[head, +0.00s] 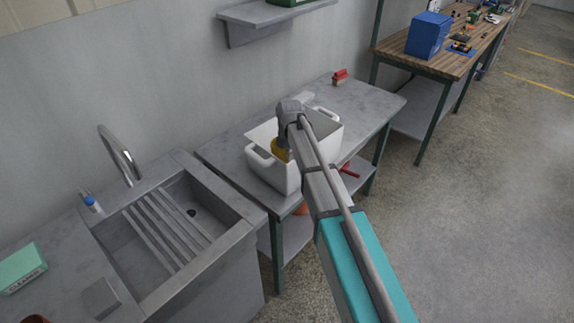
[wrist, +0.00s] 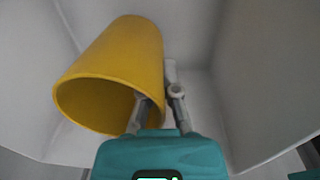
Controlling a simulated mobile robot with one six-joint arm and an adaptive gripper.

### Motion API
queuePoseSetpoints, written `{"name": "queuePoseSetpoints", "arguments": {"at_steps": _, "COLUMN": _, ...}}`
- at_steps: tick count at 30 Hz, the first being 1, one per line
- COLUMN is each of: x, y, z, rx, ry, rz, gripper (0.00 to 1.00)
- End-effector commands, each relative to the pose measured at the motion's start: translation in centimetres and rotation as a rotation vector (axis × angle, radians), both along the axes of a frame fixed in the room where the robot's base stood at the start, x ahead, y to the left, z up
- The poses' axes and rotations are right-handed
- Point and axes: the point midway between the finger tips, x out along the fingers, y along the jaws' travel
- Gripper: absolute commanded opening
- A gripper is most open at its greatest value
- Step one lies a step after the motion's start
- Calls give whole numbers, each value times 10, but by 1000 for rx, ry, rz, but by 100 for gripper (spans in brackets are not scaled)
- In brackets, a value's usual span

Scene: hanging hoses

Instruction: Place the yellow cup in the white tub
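The yellow cup (head: 279,151) is inside the white tub (head: 271,174), within its walls, in the head view. In the wrist view the cup (wrist: 120,62) is tilted with its mouth toward the camera, and pale tub walls surround it. My gripper (wrist: 160,92) has one finger inside the cup's mouth and the other outside, shut on the cup's wall. In the head view my gripper (head: 283,138) reaches down into the tub, and my arm hides part of the tub's right side. I cannot tell whether the cup touches the tub floor.
The tub stands on a grey table (head: 366,107) with a red-handled brush (head: 340,77) at its back. A sink (head: 180,225) with a tap (head: 121,155) is to the left. A shelf (head: 265,18) hangs above. A wooden bench with a blue bin (head: 428,36) is at the back right.

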Motion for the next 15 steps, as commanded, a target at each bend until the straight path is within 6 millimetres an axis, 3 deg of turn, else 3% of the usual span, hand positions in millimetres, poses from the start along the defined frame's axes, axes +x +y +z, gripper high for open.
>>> {"name": "queuePoseSetpoints", "arguments": {"at_steps": 8, "x": 0, "y": 0, "z": -1, "rx": 0, "ry": 0, "rz": 0, "gripper": 0}}
{"name": "queuePoseSetpoints", "arguments": {"at_steps": 15, "x": 0, "y": -1, "z": -16, "rx": 0, "ry": 0, "rz": -1, "gripper": 0}}
